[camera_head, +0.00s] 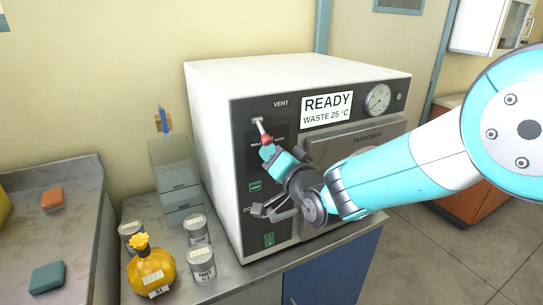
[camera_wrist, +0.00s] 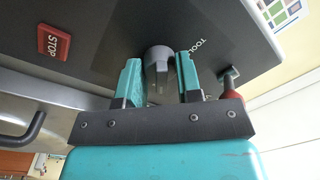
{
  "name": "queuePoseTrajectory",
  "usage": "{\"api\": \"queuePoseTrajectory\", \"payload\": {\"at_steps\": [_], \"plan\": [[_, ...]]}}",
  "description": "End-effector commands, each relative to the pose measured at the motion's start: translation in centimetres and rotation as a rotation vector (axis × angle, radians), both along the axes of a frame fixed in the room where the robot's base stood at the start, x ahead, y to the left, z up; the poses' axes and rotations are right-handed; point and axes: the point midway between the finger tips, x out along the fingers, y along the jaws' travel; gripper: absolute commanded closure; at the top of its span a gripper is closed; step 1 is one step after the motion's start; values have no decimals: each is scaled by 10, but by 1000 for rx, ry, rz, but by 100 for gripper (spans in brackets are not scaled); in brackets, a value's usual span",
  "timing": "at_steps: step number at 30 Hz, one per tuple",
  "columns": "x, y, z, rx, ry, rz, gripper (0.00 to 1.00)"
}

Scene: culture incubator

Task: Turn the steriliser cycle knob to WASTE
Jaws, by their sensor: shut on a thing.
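The steriliser (camera_head: 212,140) is a white box with a dark front panel. Its display (camera_head: 327,109) reads READY, WASTE 25 °C. In the wrist view the grey, round cycle knob (camera_wrist: 158,66) sits between the two teal fingers of my gripper (camera_wrist: 160,80), which is shut on it. A label beginning "TOOL" is partly visible beside the knob. In the head view my gripper (camera_head: 272,155) is at the left of the front panel and hides the knob and part of its labels.
The red-tipped vent lever (camera_head: 262,130) is close to my gripper; its red end also shows in the wrist view (camera_wrist: 229,80). A red STOP button (camera_wrist: 53,42) lies on the panel.

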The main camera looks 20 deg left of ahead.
Motion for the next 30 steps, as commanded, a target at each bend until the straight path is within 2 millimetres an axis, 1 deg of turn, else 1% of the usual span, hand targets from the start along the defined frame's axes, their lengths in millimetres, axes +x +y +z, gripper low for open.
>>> {"api": "queuePoseTrajectory", "payload": {"at_steps": [6, 7, 8, 9, 10, 18, 22, 26, 30], "plan": [[1, -2, -1, -2, 1, -4, 91], [1, -2, -1, -2, 1, -4, 63], [1, -2, -1, -2, 1, -4, 56], [1, -2, -1, -2, 1, -4, 47], [1, -1, -1, -2, 0, -3, 42], [0, 0, -1, -2, 0, 0, 42], [-5, -6, -2, -2, 1, 1, 42], [-18, -23, -4, -2, 0, 0, 42], [-39, -50, -7, -2, 1, -2, 42]]}}
